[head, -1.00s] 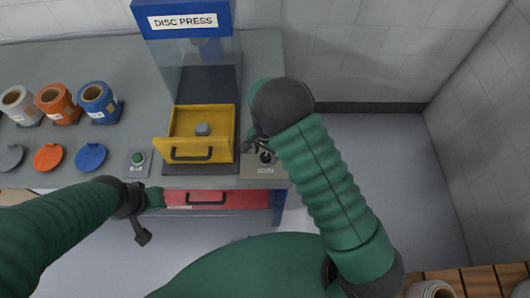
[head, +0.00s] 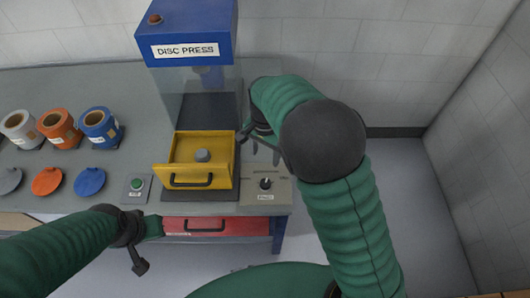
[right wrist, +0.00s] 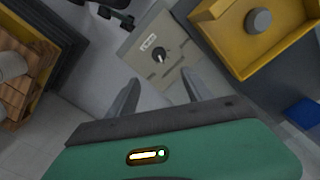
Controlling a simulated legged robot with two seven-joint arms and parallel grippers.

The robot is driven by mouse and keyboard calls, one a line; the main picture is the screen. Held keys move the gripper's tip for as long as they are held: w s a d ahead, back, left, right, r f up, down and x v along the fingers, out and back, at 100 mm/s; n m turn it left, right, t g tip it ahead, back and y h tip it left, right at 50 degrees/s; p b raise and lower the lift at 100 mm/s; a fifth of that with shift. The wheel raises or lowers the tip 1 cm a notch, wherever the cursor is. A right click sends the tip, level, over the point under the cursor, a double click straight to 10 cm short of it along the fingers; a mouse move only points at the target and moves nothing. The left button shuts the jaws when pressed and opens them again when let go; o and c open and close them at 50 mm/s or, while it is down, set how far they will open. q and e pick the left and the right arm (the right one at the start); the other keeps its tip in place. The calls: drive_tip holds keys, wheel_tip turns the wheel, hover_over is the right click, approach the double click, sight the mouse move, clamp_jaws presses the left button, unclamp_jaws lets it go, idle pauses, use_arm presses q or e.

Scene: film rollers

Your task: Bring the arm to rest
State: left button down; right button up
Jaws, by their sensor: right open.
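My right gripper (head: 262,146) is open and empty above the bench, just right of the yellow drawer (head: 225,180). Its two fingers (right wrist: 160,98) point toward the knob panel in the right wrist view. The dark knob (head: 265,183) sits on a beige panel (head: 283,192) and also shows in the right wrist view (right wrist: 159,55). The fingers are apart from the knob. My left gripper (head: 140,250) is low at the bench's front edge, by the red drawer; whether its jaws are open is unclear. The yellow drawer is pulled out with a grey disc (head: 203,155) in it.
The blue disc press (head: 188,50) with clear panels stands behind the yellow drawer. A green button (head: 137,184) is left of it. Several labelled rollers (head: 100,127) and round lids (head: 89,182) stand at the left. A red drawer (head: 235,226) is under the bench. Floor at right is clear.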

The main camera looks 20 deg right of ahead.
idle(0.3)
drive_tip(key=s+d+n+t, duration=0.1)
drive_tip(key=s+d+n, duration=0.1)
drive_tip(key=s+n, duration=0.3)
drive_tip(key=s+d+n+t, duration=0.1)
drive_tip(key=s+d+n, duration=0.2)
drive_tip(key=s, duration=0.7)
drive_tip(key=shift+n+t, duration=0.3)
drive_tip(key=shift+n, duration=0.6)
drive_tip(key=shift+s+d+r, duration=0.1)
drive_tip(key=shift+d, duration=0.05)
